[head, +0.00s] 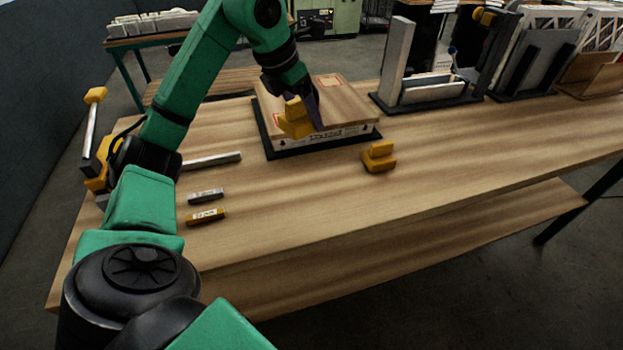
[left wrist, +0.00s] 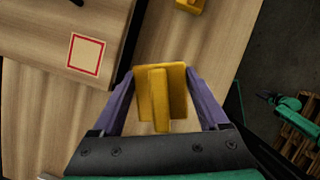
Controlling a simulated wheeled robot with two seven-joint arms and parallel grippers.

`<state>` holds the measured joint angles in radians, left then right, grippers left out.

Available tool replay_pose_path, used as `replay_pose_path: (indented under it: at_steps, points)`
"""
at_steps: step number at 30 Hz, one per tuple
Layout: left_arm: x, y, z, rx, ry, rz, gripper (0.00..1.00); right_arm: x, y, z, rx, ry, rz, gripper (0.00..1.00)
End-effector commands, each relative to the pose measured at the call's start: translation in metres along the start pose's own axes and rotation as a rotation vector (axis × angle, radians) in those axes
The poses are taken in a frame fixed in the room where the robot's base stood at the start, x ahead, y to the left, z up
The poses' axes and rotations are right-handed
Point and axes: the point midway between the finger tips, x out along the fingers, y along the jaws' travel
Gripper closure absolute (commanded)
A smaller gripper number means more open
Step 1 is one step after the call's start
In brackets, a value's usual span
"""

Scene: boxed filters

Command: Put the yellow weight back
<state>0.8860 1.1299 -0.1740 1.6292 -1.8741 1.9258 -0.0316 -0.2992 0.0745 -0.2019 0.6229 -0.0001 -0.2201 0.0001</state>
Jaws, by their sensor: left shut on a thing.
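My left gripper (head: 304,112) is shut on a yellow weight (head: 295,120), a stepped block with a raised grip. In the left wrist view the weight (left wrist: 174,85) sits between the two purple fingers of the gripper (left wrist: 160,92). In the head view it overlaps the flat cardboard box (head: 345,106); the wrist view shows it beside the box edge. Its exact height is hard to tell. A second yellow weight (head: 379,157) stands on the table, right of the box; it shows partly in the wrist view (left wrist: 190,4). My right gripper is not in view.
The box lies on a black tray (head: 325,147). A grey bar (head: 213,160) and two small labelled blocks, grey (head: 205,196) and yellow (head: 206,216), lie left. A yellow-handled tool (head: 92,120) is at the left edge. Black racks (head: 430,104) with panels stand back right. The table front is clear.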

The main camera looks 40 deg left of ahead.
Motion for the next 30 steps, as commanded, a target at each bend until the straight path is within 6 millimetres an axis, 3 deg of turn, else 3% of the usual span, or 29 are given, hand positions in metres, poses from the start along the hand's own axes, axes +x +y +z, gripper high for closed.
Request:
replay_pose_path:
  at_steps: [1,3,10,21,30]
  points:
    - [0.019,0.000,-0.009,0.001,0.002,-0.001,1.00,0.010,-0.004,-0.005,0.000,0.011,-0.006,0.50]
    - [0.037,-0.001,-0.016,0.001,0.001,-0.001,1.00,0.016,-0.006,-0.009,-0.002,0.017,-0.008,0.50]
    - [0.092,-0.001,-0.038,0.000,-0.001,-0.003,1.00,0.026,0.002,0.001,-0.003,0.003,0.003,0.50]
    - [0.137,-0.001,-0.056,0.001,-0.005,-0.002,1.00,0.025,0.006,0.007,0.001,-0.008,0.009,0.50]
    - [0.140,0.000,-0.057,0.002,-0.007,0.000,1.00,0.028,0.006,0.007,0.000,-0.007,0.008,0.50]
